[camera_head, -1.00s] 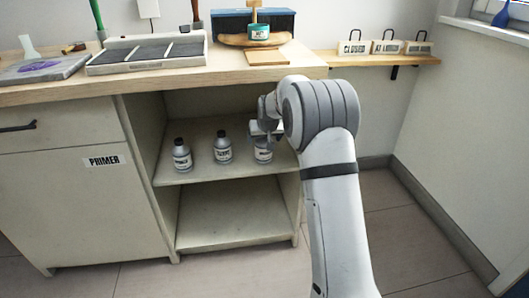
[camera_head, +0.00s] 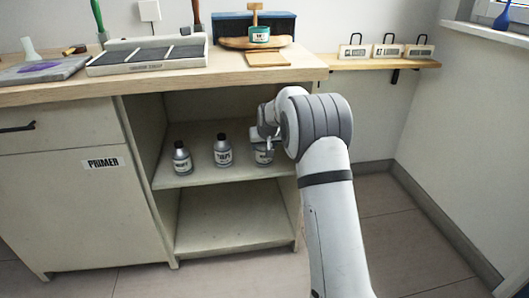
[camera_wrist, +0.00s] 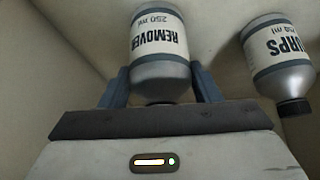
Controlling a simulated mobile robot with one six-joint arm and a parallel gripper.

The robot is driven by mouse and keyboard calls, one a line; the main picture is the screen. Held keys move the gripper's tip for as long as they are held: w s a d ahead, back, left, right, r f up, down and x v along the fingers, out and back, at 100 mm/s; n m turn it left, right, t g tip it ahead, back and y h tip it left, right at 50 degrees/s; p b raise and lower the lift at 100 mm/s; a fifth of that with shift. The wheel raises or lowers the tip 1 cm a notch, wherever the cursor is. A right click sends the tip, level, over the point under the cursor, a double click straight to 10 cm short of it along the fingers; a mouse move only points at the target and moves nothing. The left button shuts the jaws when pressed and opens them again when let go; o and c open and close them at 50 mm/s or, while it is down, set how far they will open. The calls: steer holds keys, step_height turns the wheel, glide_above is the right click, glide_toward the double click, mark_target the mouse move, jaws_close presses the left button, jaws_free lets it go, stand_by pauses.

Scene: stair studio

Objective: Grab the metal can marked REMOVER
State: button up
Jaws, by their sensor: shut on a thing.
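The metal can marked REMOVER (camera_wrist: 160,45) is grey with a white label, upside down in the wrist view. It sits between the two blue-grey fingers of my gripper (camera_wrist: 160,88), which are shut on it. In the head view the can (camera_head: 263,157) is the rightmost of three on the cabinet's upper shelf, partly hidden by my gripper (camera_head: 266,140). Whether it touches the shelf is hard to tell.
A second can, its label ending in URPS (camera_wrist: 280,50), stands close beside it, and the head view shows the middle can (camera_head: 222,150) and left can (camera_head: 181,158). The countertop (camera_head: 200,78) overhangs the shelf (camera_head: 205,174). The lower shelf (camera_head: 230,222) is empty.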

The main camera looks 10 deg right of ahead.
steer(key=c, duration=0.4)
steer(key=shift+o, duration=0.2)
